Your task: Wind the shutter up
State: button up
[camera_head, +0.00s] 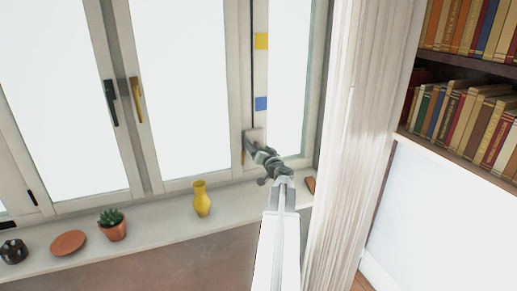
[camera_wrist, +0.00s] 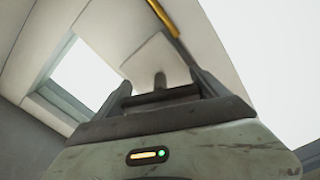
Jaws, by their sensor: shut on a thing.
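A pale strip (camera_head: 260,72) runs down the window frame, with a yellow patch (camera_head: 261,41) and a blue patch (camera_head: 261,103) on it. A pale block (camera_head: 254,135) sits at its lower end. My gripper (camera_head: 258,149) reaches up to this block and is shut on it. In the wrist view my gripper (camera_wrist: 155,66) has its fingers on either side of the pale block (camera_wrist: 152,58). A short grey peg (camera_wrist: 160,83) shows between the fingers. A yellow bar (camera_wrist: 163,17) lies just beyond. The gripper hides the block's lower part.
The sill (camera_head: 150,222) holds a yellow vase (camera_head: 201,199), a potted plant (camera_head: 112,225), a terracotta dish (camera_head: 68,243) and a dark bowl (camera_head: 13,251). A white curtain (camera_head: 345,150) hangs close right of my arm. A bookshelf (camera_head: 466,88) stands beyond it.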

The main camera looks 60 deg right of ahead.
jog(key=m, duration=1.1)
jog(key=shift+m, duration=0.3)
jog(key=m, duration=0.5)
jog(key=shift+r+m, duration=0.1)
jog(key=shift+m, duration=0.2)
jog(key=m, duration=0.5)
jog(key=shift+m, duration=0.4)
jog(key=o, duration=1.3)
jog(key=shift+c, duration=0.2)
jog(key=v, duration=0.7)
jog(key=shift+s+a, duration=0.25)
jog(key=shift+s, duration=0.05)
